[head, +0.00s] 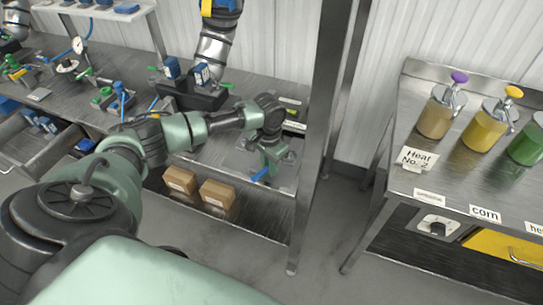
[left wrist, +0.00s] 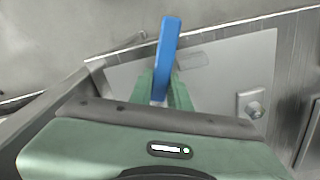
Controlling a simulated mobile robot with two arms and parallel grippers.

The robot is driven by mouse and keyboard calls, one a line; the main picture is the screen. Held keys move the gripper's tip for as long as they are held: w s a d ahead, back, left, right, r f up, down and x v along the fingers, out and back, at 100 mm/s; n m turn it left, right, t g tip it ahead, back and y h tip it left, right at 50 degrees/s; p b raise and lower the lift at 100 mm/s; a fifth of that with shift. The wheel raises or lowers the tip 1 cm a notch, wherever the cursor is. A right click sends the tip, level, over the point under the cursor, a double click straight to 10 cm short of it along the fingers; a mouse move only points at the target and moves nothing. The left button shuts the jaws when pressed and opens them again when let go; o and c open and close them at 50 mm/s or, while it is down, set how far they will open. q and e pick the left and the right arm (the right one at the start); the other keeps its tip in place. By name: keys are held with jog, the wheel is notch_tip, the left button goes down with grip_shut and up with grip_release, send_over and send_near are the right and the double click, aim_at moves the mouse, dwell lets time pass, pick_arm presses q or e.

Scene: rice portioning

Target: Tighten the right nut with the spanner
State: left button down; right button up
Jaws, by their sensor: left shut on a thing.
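My left gripper (head: 270,158) is over the front edge of the metal workbench, with its fingers pointing down. It is shut on a blue bar, which I take to be the spanner (left wrist: 167,55); it stands between the green fingertips (left wrist: 165,90) in the left wrist view. A small blue end of the spanner (head: 260,174) shows below the gripper in the head view. The spanner's jaw cannot be made out. I cannot tell for certain which piece is the right nut. My right gripper is not in view.
A pipe (head: 215,45) with a black base (head: 190,95) and blue blocks stands on the bench (head: 50,60) behind my left arm. A small metal fitting (left wrist: 253,108) sits on a plate (left wrist: 225,75). A bench post (head: 325,110) rises right of the gripper. Cardboard boxes (head: 217,194) lie below.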

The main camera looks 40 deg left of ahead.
pick_arm(q)
jog(key=shift+a+m, duration=0.2)
jog(key=shift+m, duration=0.1)
jog(key=shift+w+a+r+m, duration=0.1)
jog(key=shift+w+a+m, duration=0.2)
jog(key=shift+a+m, duration=0.45)
jog(key=shift+w+a+m, duration=0.35)
jog(key=shift+a+m, duration=0.35)
jog(key=shift+m, duration=0.25)
